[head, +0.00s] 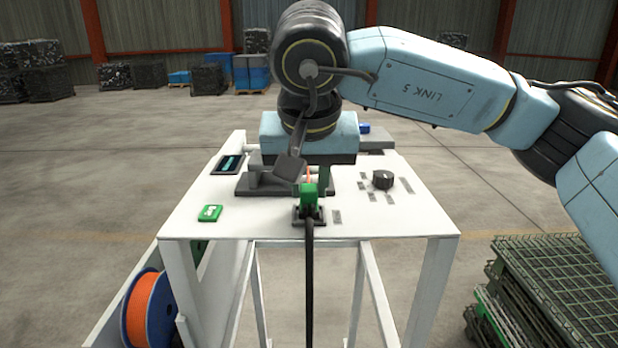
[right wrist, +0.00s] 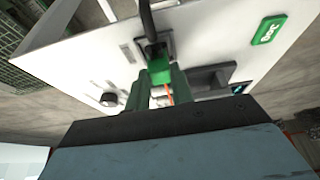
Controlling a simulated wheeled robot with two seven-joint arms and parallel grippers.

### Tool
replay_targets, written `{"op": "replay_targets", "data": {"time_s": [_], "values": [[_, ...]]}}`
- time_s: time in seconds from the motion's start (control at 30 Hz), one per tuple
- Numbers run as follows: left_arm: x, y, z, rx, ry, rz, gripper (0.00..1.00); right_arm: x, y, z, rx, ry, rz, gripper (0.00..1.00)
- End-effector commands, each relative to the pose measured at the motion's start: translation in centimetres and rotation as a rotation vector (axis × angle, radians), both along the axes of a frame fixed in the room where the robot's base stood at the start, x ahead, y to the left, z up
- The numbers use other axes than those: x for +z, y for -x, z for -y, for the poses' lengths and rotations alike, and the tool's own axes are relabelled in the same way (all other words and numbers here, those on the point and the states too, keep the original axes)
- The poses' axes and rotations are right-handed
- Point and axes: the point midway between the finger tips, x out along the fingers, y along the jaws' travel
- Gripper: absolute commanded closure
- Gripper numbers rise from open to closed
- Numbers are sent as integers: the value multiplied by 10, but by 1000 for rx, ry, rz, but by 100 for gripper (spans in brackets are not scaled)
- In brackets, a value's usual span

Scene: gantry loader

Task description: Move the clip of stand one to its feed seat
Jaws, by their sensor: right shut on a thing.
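The clip is a green block (head: 309,196) with a black cable hanging from it over the stand's front edge. It sits at a dark square fitting (head: 296,216) near the front of the white stand top (head: 260,222). My right gripper (head: 312,180) comes down from above and behind and is shut on the clip. In the right wrist view the clip (right wrist: 159,72) is at the tips of the green fingers (right wrist: 160,90), with an orange strand beside it. I cannot tell whether the clip is in the fitting or just above it. My left gripper is not in view.
A green label plate (head: 210,213) lies left of the fitting. A black knob (head: 383,180) and several small grey plates are on the right. A small screen (head: 230,165) and a grey block (head: 255,184) stand behind. An orange spool (head: 143,308) hangs low left; green wire crates (head: 550,290) stand right.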

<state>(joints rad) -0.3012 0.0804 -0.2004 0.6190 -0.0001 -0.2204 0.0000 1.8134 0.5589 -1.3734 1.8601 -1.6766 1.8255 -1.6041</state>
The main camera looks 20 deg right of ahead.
Motion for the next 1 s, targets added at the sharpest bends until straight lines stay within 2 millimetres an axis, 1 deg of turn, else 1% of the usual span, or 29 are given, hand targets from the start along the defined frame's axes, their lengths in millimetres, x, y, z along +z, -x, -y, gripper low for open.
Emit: {"op": "replay_targets", "data": {"time_s": [0.27, 0.3, 0.47, 0.5, 0.8, 0.87, 0.97, 1.0], "values": [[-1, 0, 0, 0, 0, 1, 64, -1, 0, 0, 0, -1, 1, 100], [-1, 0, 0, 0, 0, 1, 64, -1, 0, 0, 0, -1, 1, 75], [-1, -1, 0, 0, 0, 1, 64, -1, 0, 0, 0, -1, 1, 54], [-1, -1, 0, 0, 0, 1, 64, -1, 0, 0, 0, -1, 1, 52], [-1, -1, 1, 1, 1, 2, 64, 2, 1, 0, 0, 0, 2, 52], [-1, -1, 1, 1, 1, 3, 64, 7, 2, -1, 1, -1, 4, 52], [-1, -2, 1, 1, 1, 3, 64, 21, 8, -3, 1, -2, 5, 52], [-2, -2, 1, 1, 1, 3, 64, 28, 11, -4, 2, -1, 5, 52]]}}
